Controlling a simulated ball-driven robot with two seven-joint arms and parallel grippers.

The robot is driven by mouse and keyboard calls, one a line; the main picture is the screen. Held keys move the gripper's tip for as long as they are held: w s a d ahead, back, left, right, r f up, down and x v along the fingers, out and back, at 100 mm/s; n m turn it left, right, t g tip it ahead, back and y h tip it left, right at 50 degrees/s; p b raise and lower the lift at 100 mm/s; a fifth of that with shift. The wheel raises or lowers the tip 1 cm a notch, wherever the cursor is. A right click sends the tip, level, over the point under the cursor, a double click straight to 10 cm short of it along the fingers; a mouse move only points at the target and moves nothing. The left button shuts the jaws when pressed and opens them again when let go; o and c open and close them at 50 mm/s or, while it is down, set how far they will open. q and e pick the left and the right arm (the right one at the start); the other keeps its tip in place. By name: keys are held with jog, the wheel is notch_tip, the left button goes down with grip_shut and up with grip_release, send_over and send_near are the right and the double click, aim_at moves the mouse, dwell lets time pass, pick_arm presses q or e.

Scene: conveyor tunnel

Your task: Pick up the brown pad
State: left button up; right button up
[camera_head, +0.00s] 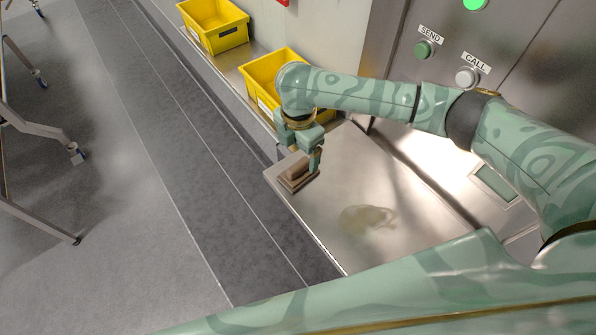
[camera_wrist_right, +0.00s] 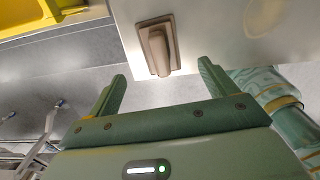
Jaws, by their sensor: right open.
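In the right wrist view the pad (camera_wrist_right: 158,46) shows a flat base with a raised block on top, close to the table's edge. My right gripper (camera_head: 301,163) is open and empty, its fingers reaching down around the pad's place in the head view. In the right wrist view the pad lies just beyond the fingertips (camera_wrist_right: 163,72), between their lines. I cannot tell the exact height gap. My left gripper is not in view.
A dull smear (camera_head: 367,219) marks the table's middle. Two yellow bins (camera_head: 214,27) stand on a ledge behind, one partly hidden by my right arm. A wall panel has SEND (camera_head: 424,49) and CALL (camera_head: 467,76) buttons. Wheeled metal frames (camera_head: 40,130) stand left.

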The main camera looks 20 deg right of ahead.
aim_at(299, 164)
jog(key=f, duration=0.3)
jog(key=shift+w+b, duration=0.2)
jog(key=shift+b, duration=0.1)
jog(key=shift+d+f, duration=0.1)
jog(key=shift+f, duration=0.1)
jog(key=shift+s+f, duration=0.15)
jog(key=shift+f, duration=0.05)
notch_tip(299, 164, down, 5)
jog(key=shift+r+b, duration=0.15)
jog(key=shift+b, duration=0.9)
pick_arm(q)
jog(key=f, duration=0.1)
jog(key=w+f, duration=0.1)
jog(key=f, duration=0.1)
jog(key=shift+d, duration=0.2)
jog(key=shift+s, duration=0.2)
pick_arm(e)
jog(key=c, duration=1.1)
